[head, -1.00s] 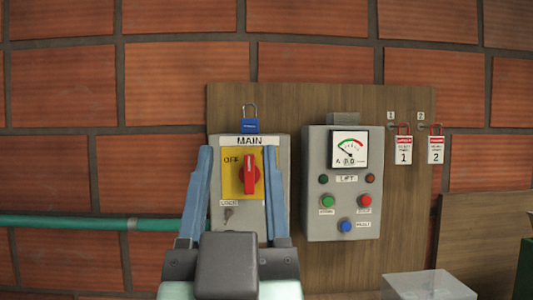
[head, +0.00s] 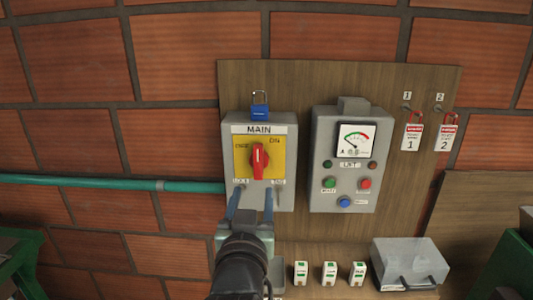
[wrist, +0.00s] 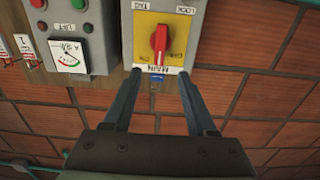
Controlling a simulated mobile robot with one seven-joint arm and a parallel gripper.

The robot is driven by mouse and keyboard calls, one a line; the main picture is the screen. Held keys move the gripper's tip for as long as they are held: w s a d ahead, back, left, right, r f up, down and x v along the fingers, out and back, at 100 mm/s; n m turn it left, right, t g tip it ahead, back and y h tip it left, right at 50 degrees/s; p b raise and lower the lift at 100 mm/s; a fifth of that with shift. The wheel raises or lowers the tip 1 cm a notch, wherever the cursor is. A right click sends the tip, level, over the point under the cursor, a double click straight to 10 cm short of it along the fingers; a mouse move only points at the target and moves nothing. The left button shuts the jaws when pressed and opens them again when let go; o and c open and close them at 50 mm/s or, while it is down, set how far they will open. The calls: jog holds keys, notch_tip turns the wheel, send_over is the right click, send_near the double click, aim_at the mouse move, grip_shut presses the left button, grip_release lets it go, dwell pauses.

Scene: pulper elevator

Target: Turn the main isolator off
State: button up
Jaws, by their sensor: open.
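The main isolator is a grey box (head: 284,199) labelled MAIN, with a yellow plate (head: 243,168) and a red rotary handle (head: 260,160). The handle stands close to vertical, between the OFF mark at upper left and the ON mark at upper right. A blue padlock (head: 260,112) sits at the box's top. My gripper (head: 252,203) is open and empty, its blue fingers over the box's lower edge in the head view. In the wrist view, the box is upside down; the gripper (wrist: 160,75) points at it, and the handle (wrist: 159,44) shows beyond the fingertips, apart from them.
A grey LIFT box (head: 320,190) with gauge and buttons is right of the isolator. Two red tagged padlocks (head: 412,132) (head: 446,133) hang farther right. A green pipe (head: 110,183) runs left.

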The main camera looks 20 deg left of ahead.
aim_at(258, 162)
jog(key=p+x, duration=0.4)
jog(key=x, duration=0.8)
jog(key=shift+w, duration=0.15)
grip_shut()
